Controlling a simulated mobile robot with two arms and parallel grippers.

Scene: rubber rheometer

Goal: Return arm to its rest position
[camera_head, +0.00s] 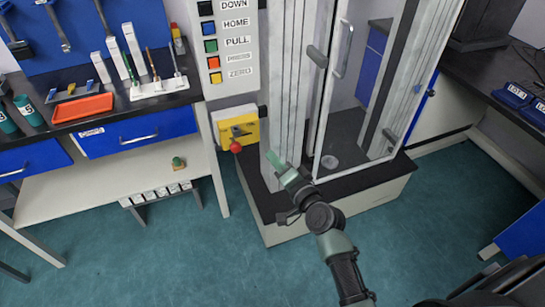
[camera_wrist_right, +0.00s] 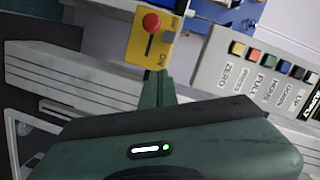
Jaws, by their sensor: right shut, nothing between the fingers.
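My right arm (camera_head: 345,268) reaches up from the lower right in the head view, toward the front of the tall rheometer cabinet (camera_head: 290,85). My right gripper (camera_head: 273,156) is shut and empty, its green fingers together at the cabinet's lower left front edge. The fingers also show in the right wrist view (camera_wrist_right: 157,88), below the yellow switch box (camera_wrist_right: 148,45) with its red knob. I cannot tell whether the fingertips touch the cabinet. My left gripper is not in view.
The button panel (camera_head: 222,45) stands left of the cabinet. The cabinet's glass door (camera_head: 338,110) has a long handle. A black-topped bench (camera_head: 150,98) with an orange tray (camera_head: 82,108) stands at left. Green floor (camera_head: 190,270) is clear in front.

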